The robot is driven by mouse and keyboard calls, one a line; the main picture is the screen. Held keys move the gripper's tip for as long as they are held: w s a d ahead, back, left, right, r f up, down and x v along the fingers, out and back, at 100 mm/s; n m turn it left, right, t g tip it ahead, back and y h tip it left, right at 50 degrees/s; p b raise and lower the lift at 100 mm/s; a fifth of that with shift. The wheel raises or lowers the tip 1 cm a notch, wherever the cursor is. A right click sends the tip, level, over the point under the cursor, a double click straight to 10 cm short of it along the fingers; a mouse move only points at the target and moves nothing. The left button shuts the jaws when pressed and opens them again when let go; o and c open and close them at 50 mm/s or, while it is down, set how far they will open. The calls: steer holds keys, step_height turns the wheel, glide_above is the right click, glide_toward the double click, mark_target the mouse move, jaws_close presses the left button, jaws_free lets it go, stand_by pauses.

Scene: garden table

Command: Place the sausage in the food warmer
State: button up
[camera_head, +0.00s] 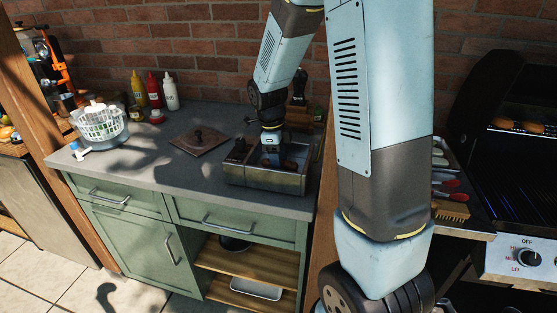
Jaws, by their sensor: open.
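The food warmer (262,178) is a metal box on the grey countertop, near its right end. My gripper (271,160) points down at the warmer's opening, with its fingertips in or just over it. The jaws are open, though the fingertips are small and partly hidden by the warmer's walls. A dark brownish shape, possibly a sausage, shows inside the warmer beside my gripper, too small to tell for sure. Two browned sausages or buns (503,123) lie on the upper rack of the grill at the right. A flat brown lid with a knob (199,141) lies on the counter left of the warmer.
Yellow, red and white bottles (155,90) stand at the back of the counter (150,172). A white basket (99,122) stands at the left. A wooden post and the open grill (515,200) are at the right. A brush (451,206) lies beside the grill.

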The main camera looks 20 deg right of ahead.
step_height(320, 180, up, 12)
steer(key=w+a, duration=0.1)
steer(key=shift+a, duration=0.25)
